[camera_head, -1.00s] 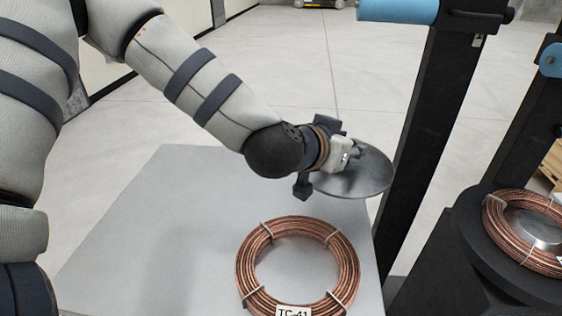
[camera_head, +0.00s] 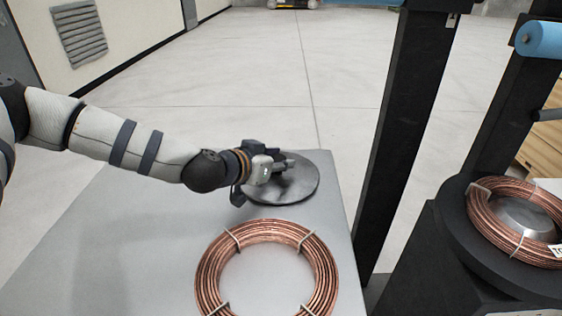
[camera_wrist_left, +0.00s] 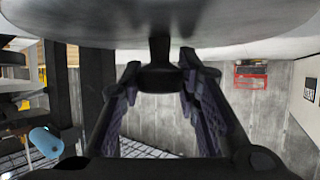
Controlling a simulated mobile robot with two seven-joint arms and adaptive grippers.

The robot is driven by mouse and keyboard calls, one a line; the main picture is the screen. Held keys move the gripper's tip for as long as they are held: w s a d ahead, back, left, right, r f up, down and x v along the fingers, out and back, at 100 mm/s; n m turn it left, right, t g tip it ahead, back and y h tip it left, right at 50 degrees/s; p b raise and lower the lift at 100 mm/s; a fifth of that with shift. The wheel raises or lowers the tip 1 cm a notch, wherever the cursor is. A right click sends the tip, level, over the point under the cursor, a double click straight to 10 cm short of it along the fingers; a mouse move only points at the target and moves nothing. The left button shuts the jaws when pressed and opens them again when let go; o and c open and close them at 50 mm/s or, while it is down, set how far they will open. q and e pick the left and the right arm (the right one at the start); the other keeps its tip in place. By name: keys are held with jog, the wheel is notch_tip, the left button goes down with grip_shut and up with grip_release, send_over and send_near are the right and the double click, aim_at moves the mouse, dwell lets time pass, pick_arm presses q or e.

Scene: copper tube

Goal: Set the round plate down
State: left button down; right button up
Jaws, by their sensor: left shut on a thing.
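The round plate (camera_head: 302,185) is a dark grey metal disc over the far right corner of the grey table (camera_head: 120,250), just behind a copper coil. It looks roughly level and low over the table; I cannot tell whether it touches. My left gripper (camera_head: 276,170) reaches in from the left and is shut on the plate's central knob. In the left wrist view the plate (camera_wrist_left: 90,25) fills the top, with its dark knob (camera_wrist_left: 160,78) between the fingers (camera_wrist_left: 160,95). My right gripper is not in view.
A copper coil (camera_head: 210,270) lies on the table in front of the plate. A dark post (camera_head: 405,130) stands just right of the table. Another copper coil (camera_head: 482,215) rests on a black round stand (camera_head: 450,215) at the right. The table's left part is bare.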

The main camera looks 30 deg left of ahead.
pick_arm(q)
jog(key=shift+r, duration=0.2)
jog(key=shift+f, duration=0.25)
jog(key=c, duration=1.2)
grip_release()
jog(key=shift+c, duration=0.2)
jog(key=shift+o, duration=0.2)
jog(key=shift+r, duration=0.3)
jog(key=p+v, duration=0.4)
jog(key=v, duration=0.8)
jog(key=shift+f, duration=0.15)
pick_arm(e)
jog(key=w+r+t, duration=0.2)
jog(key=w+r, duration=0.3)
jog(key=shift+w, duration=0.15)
